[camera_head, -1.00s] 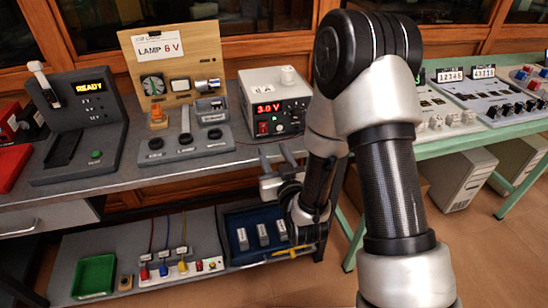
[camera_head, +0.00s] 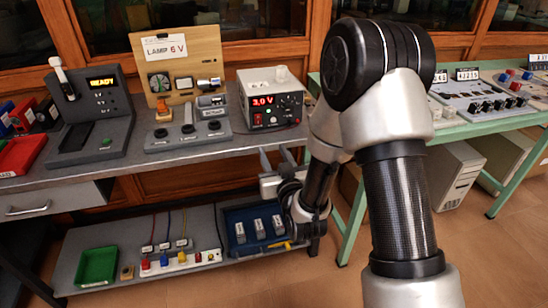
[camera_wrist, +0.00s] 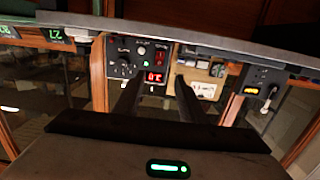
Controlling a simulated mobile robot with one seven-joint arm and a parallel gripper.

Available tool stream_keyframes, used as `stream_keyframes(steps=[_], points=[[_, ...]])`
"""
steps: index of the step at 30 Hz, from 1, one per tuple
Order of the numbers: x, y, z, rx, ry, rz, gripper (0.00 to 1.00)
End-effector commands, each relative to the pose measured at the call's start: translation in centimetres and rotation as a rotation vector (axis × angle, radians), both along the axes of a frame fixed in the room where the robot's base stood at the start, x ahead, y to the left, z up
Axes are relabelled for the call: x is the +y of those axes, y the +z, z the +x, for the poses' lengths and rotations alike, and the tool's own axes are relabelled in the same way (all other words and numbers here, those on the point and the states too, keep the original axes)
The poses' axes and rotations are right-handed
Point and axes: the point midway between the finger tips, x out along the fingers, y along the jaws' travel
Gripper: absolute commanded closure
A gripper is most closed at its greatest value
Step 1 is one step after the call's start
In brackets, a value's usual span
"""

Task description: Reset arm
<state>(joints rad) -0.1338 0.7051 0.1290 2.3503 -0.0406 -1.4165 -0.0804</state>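My gripper (camera_head: 276,158) is at the front edge of the grey bench, just below the power supply (camera_head: 272,100), in the head view. Its two fingers are apart with nothing between them. In the wrist view the dark fingers (camera_wrist: 157,98) also stand apart and empty, pointing toward the bench front and the power supply (camera_wrist: 140,62). My arm is bent, with its elbow raised high in the right half of the head view, and the forearm hangs down to the gripper.
The grey bench (camera_head: 130,170) carries a READY console (camera_head: 98,110) and a LAMP 6 V panel (camera_head: 180,60). The lower shelf holds a green tray (camera_head: 97,267) and a blue tray (camera_head: 232,215) with grey blocks. A green table (camera_head: 470,130) stands right. Floor is clear at lower right.

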Motion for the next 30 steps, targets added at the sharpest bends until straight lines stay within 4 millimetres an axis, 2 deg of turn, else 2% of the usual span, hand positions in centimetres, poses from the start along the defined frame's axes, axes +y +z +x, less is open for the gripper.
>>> stream_keyframes(steps=[19,23,26,30], points=[[-0.1,0.4,0.3,0.008,-0.002,-0.005,0.62],[-1.0,2.4,0.7,0.062,-0.011,-0.034,0.62],[-2.5,4.7,0.5,0.151,-0.03,-0.073,0.62],[-5.5,7.9,-1.6,0.307,-0.072,-0.123,0.62]])
